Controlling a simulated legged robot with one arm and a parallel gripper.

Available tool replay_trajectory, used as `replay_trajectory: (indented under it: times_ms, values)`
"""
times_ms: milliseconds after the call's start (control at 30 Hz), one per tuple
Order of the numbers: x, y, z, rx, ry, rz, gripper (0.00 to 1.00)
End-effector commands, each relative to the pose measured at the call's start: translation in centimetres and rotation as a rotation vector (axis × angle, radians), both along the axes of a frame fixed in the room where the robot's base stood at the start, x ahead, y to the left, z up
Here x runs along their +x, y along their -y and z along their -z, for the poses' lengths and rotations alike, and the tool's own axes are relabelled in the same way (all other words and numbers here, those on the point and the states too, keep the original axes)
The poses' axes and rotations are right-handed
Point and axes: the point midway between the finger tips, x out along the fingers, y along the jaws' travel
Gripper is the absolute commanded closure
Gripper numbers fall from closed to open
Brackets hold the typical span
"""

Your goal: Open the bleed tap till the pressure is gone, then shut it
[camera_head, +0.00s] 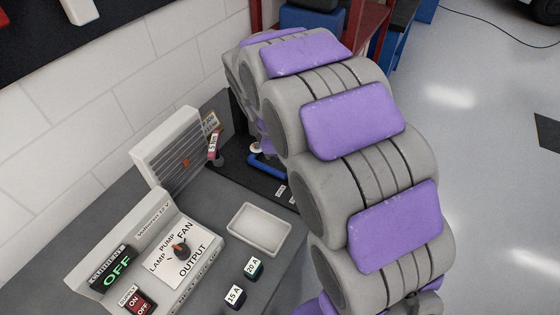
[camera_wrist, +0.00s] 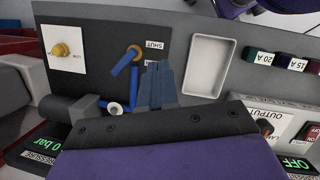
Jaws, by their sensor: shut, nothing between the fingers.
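The bleed tap (camera_wrist: 126,61) shows in the wrist view as a blue lever on a brass pivot, set slantwise on a dark panel. A SHUT label (camera_wrist: 154,45) is beside it; a second label below is too small to read. A blue pipe with a white round end (camera_wrist: 115,107) lies below the lever. The pressure display (camera_wrist: 40,142) shows "0 bar" in green; its edge is cut off, so a leading digit may be hidden. My gripper (camera_wrist: 161,72) is shut and empty, its tips just right of the lever. In the head view my arm hides the gripper and most of the tap.
An empty white tray (camera_head: 260,229) lies on the grey bench. A control panel (camera_head: 180,252) with a FAN/PUMP/LAMP knob and an OFF display is at left. Two fuse blocks (camera_head: 254,268) stand near the tray. A yellow knob (camera_wrist: 61,50) sits left of the tap.

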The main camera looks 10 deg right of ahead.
Motion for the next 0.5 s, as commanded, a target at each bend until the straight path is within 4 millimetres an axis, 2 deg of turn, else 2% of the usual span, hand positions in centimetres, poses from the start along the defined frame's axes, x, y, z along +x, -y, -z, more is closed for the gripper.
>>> replay_trajectory:
  times_ms: [100,233,400,500]
  values:
    - [3.7,-1.9,2.0,-0.026,-0.025,-0.161,1.00]
    - [7.1,-4.1,4.1,-0.054,-0.050,-0.331,1.00]
    - [9.9,-6.2,6.3,-0.081,-0.076,-0.490,1.00]
    - [10.8,-6.9,6.9,-0.089,-0.079,-0.542,1.00]
